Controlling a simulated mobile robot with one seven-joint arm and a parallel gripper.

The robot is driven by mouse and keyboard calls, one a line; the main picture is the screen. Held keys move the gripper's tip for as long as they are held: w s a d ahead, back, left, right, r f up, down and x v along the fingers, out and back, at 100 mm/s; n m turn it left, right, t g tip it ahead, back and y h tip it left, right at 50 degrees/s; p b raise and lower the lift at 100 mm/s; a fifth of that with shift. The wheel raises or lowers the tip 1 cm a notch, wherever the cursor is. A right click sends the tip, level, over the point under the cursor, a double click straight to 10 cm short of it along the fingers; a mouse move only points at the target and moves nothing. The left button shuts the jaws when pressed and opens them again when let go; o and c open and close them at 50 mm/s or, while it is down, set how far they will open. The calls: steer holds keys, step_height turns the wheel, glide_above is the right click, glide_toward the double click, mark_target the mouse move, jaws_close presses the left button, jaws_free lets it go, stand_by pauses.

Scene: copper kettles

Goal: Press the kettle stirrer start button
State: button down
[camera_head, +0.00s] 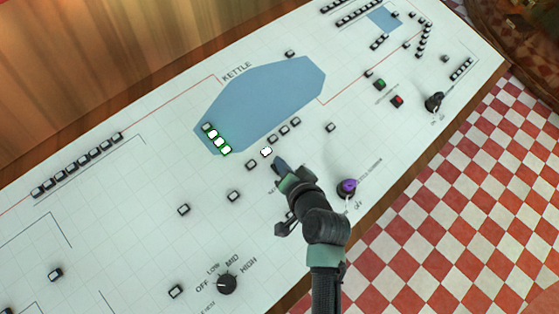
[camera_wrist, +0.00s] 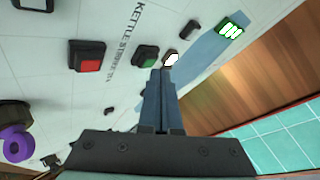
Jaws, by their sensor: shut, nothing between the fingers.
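The green button (camera_wrist: 146,54) in its dark housing sits beside the printed "KETTLE STIRRER STA…" label in the wrist view. A red button (camera_wrist: 87,65) sits to its left. My gripper (camera_wrist: 162,72) is shut and empty, its fingertips just below and right of the green button's housing. I cannot tell whether they touch it. In the head view, my gripper (camera_head: 279,164) is low over the panel below the kettle diagram (camera_head: 262,98). My gripper and arm hide this green and red pair there. A small indicator (camera_head: 266,152) beyond the fingertips glows white; it also glows in the wrist view (camera_wrist: 170,58).
Another green button (camera_head: 379,84) and red button (camera_head: 397,101) sit at the upper right. A purple knob (camera_head: 347,187) stands right of my arm. A black LOW/MID/HIGH knob (camera_head: 227,284) stands at lower left. Green level lights (camera_head: 218,141) glow on the diagram.

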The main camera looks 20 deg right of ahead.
steer(key=shift+r, duration=0.25)
steer(key=r+p, duration=0.2)
steer(key=s+r+p, duration=0.1)
steer(key=r+p, duration=0.1)
steer(key=shift+d+r+p, duration=0.2)
steer(key=shift+r+p, duration=0.15)
steer(key=shift+r, duration=0.05)
stand_by(0.8)
